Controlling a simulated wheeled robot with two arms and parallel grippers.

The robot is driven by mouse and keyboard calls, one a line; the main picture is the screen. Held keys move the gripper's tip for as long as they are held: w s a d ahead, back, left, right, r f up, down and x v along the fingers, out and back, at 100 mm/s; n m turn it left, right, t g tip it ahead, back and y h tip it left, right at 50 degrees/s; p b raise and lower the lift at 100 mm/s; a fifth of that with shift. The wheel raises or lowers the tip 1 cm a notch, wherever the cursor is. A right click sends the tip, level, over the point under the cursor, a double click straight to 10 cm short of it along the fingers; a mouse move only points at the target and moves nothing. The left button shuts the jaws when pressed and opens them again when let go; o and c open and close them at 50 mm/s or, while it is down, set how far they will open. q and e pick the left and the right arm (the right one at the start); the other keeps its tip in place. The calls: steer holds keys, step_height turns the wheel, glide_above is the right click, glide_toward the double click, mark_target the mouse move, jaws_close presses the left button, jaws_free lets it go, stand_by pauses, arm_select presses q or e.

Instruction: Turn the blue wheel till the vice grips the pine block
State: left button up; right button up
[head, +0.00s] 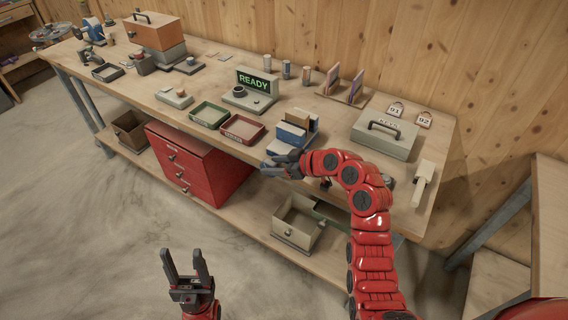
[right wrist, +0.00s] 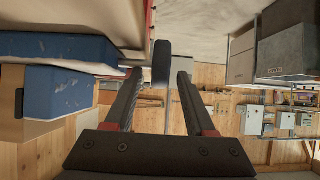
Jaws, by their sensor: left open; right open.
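The blue vice (head: 291,134) stands at the front edge of the workbench, with the tan pine block (head: 298,117) at its back. Its blue body (right wrist: 62,92) fills the left of the right wrist view. A dark blue, narrow shape, seemingly the wheel seen edge-on (right wrist: 161,60), shows between the fingertips of my right gripper (right wrist: 159,78). That gripper (head: 270,168) is open at the vice's front in the head view, and largely hides the wheel there. I cannot tell whether the fingers touch it. My left gripper (head: 182,258) is open and empty, low over the floor, away from the bench.
A READY display (head: 254,82), a green tray (head: 209,115) and a red tray (head: 241,129) stand left of the vice. A grey-green box (head: 385,138) stands to its right. Below are a red drawer cabinet (head: 187,165) and an open bin (head: 297,218).

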steer(key=b+v, duration=0.1)
steer(key=v, duration=1.6)
steer(key=shift+b, duration=0.3)
